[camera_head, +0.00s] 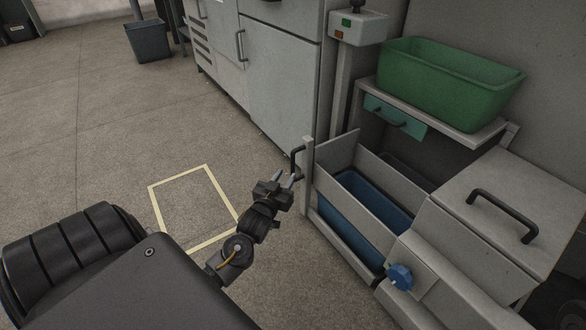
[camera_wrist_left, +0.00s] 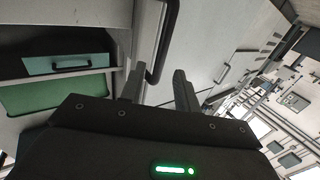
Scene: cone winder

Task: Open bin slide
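The bin slide (camera_head: 308,190) is a grey open-topped drawer, standing out from the machine with a blue bin (camera_head: 362,212) visible inside. A black bar handle (camera_head: 296,160) is on its narrow end panel; it also shows in the left wrist view (camera_wrist_left: 167,42). My left gripper (camera_head: 283,179) is just beside this handle, at its lower end. In the left wrist view its two fingers (camera_wrist_left: 158,88) are apart, with the lower end of the handle appearing between or just beyond them. I cannot tell whether they touch it. My right gripper is out of view.
A green tub (camera_head: 447,84) stands on a shelf above a small teal drawer (camera_head: 395,117). A grey lid with a black handle (camera_head: 502,213) and a blue knob (camera_head: 399,276) are at the right. Grey cabinets (camera_head: 277,80) stand behind. Floor around the yellow marked square (camera_head: 152,207) is clear.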

